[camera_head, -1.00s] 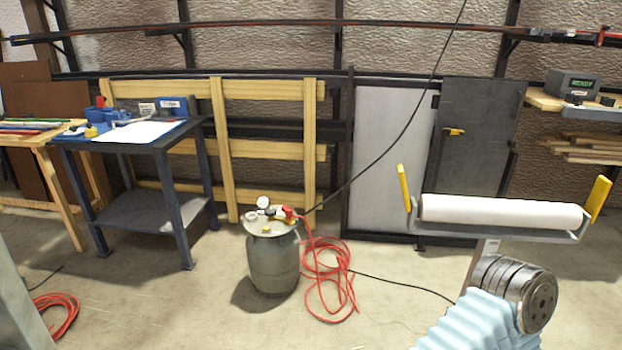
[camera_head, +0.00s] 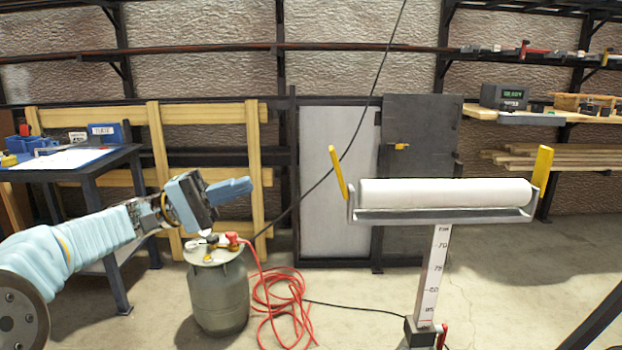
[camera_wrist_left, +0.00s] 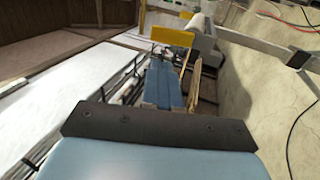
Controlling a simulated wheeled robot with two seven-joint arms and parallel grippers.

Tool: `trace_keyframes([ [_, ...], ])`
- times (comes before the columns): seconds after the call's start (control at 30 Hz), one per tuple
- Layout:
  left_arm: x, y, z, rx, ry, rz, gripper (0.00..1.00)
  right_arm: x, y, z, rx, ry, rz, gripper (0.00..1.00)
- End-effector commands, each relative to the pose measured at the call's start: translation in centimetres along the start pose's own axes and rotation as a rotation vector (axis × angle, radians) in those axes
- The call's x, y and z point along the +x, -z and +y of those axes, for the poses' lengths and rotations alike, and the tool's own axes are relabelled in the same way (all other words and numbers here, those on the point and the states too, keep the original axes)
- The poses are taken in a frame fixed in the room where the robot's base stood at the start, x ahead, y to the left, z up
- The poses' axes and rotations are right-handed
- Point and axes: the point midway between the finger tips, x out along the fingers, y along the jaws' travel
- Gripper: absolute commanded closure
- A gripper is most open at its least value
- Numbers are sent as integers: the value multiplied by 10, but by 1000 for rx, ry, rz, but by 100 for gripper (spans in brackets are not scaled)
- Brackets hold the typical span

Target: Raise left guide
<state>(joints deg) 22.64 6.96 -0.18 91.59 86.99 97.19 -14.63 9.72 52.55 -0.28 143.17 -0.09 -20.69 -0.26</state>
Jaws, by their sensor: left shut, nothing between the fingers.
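The left guide (camera_head: 338,172) is a yellow plate at the left end of a roller stand, leaning a little outward to the left. The white roller (camera_head: 445,192) lies level in its grey tray, with the yellow right guide (camera_head: 543,168) at the other end. My left gripper (camera_head: 248,186) points right, its blue fingers shut and empty, left of the left guide and apart from it. In the left wrist view the shut fingers (camera_wrist_left: 163,88) point towards a yellow plate (camera_wrist_left: 173,37), seemingly the left guide, with the white roller behind. My right gripper is out of view.
A grey tank (camera_head: 220,295) with a gauge stands below my left gripper, with a red hose (camera_head: 280,305) beside it. A worktable (camera_head: 85,165) stands at left. The stand's marked post (camera_head: 431,275) rises from the floor. The space between gripper and left guide looks clear.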

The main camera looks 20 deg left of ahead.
Motion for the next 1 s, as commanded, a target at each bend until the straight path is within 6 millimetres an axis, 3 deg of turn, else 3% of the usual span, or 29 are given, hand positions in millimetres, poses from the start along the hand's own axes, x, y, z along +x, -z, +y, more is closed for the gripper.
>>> trace_keyframes([
  [0.6,116,0,-1,-6,2,-2,100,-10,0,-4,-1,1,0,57],
  [0.8,132,0,-1,-5,2,0,100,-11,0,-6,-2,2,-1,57],
  [1.0,134,1,-2,-5,2,1,100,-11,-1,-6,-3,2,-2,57],
])
